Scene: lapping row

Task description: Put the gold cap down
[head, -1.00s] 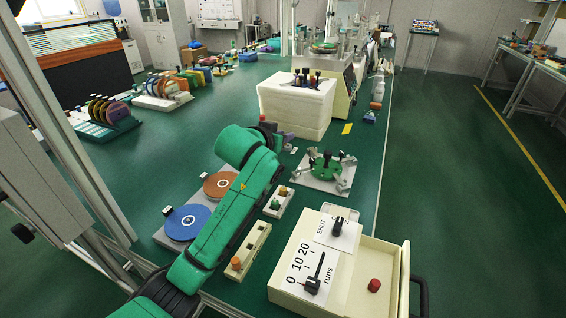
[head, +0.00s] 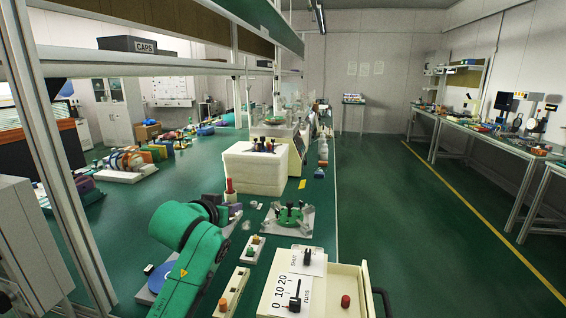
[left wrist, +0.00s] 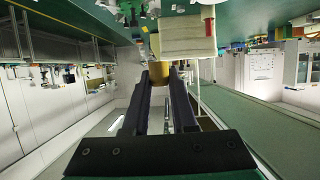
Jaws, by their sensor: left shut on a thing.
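The gold cap (left wrist: 159,73) shows in the left wrist view as a dull yellow piece between the fingertips. My left gripper (left wrist: 162,80) is shut on it, with its dark fingers on either side. In the head view my green left arm reaches over the bench, and its wrist hides most of the hand; I cannot make out the cap there. A dark box marked CAPS (head: 145,45) stands on the shelf at the upper left. My right gripper is in neither current view.
The green bench (head: 318,215) holds a cream block (head: 252,170), a green round fixture (head: 288,216), and a cream box with a dial and an open drawer holding a red cap (head: 345,301). The aisle on the right is clear.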

